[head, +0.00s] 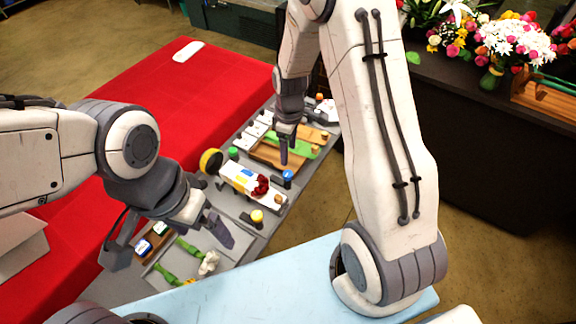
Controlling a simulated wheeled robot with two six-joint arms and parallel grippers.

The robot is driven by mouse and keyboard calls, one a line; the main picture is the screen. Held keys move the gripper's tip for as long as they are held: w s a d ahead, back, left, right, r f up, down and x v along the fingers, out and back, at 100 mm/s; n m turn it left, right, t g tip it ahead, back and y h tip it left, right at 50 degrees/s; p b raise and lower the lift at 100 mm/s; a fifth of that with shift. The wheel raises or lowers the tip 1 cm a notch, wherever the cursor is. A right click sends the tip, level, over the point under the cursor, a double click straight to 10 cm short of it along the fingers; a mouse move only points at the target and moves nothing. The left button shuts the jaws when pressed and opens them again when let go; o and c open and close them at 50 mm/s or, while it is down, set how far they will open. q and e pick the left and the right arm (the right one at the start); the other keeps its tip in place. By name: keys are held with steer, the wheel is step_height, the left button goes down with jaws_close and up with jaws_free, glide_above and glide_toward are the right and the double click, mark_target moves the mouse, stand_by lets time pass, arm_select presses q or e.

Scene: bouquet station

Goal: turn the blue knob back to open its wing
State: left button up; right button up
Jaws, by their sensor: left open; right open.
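The blue knob (288,174) is a small round cap at the right side of the grey station (240,240), just right of a white block with a dark red flower (261,186) on it. My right gripper (285,158) points down just above and behind the blue knob in the picture. It is seen edge-on, so its finger gap is hard to see; I cannot tell whether it touches the knob. I cannot make out which panel is the knob's wing. My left gripper (170,238) is open, its fingers spread over the near left part of the station, with nothing between them.
Green stems with a white flower (208,262) lie near the front. A red-covered table (150,90) is at left, and bouquets (500,45) at upper right.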

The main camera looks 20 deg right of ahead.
mark_target(288, 173)
steer(key=f+p, duration=0.1)
steer(key=f, duration=0.3)
steer(key=f+p, duration=0.1)
steer(key=f, duration=0.3)
steer(key=shift+s+a, duration=0.1)
steer(key=shift+s, duration=0.1)
steer(key=shift+f+p, duration=0.35)
steer(key=shift+f, duration=0.5)
jaws_close()
